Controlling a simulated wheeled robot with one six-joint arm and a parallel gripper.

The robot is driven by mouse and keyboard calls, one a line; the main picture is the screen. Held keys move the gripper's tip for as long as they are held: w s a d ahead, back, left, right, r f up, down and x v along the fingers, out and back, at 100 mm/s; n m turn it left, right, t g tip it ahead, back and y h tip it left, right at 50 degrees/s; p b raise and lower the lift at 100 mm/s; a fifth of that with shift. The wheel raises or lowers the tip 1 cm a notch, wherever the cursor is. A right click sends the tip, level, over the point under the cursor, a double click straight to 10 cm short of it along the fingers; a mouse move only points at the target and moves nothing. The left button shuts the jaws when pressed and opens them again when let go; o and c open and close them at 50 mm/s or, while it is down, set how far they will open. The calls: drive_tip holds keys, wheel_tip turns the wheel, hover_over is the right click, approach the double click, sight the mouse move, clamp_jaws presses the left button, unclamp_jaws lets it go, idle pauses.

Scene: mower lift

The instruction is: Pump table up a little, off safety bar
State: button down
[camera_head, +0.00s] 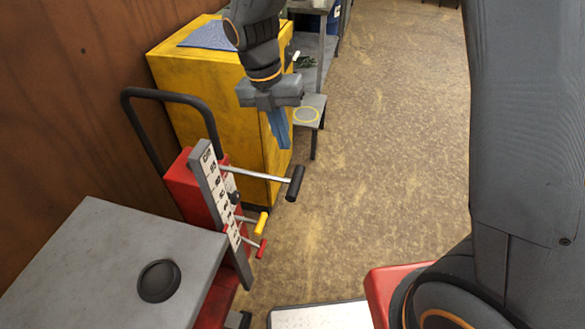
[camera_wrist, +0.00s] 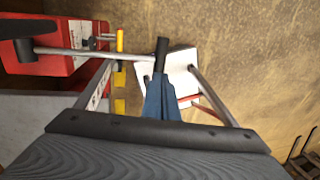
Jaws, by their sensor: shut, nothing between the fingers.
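The lift table (camera_head: 60,262) has a grey top at lower left of the head view. Its red body (camera_head: 183,185) carries an upright scale (camera_head: 222,190). A metal pump lever with a black grip (camera_head: 295,183) sticks out to the right; its rod (camera_wrist: 90,54) shows in the wrist view. Below are a yellow-tipped handle (camera_head: 262,223) and a red-tipped handle (camera_head: 262,249). My gripper (camera_head: 280,138) is shut and empty, pointing down above the black grip. In the wrist view the blue fingers (camera_wrist: 158,88) overlap the grip's end; contact cannot be told. I cannot make out the safety bar.
A yellow cabinet (camera_head: 190,90) stands behind the lift, close to my gripper. A black push handle (camera_head: 160,96) rises beside it. A small grey stool (camera_head: 308,110) stands beyond. A black round disc (camera_head: 158,281) lies on the table top. The brown floor to the right is clear.

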sight(294, 179)
drive_tip(key=f, duration=0.3)
drive_tip(key=d+f+p, duration=0.1)
drive_tip(key=f, duration=0.3)
drive_tip(key=d+f+p, duration=0.1)
drive_tip(key=f, duration=0.3)
drive_tip(key=shift+s, duration=0.35)
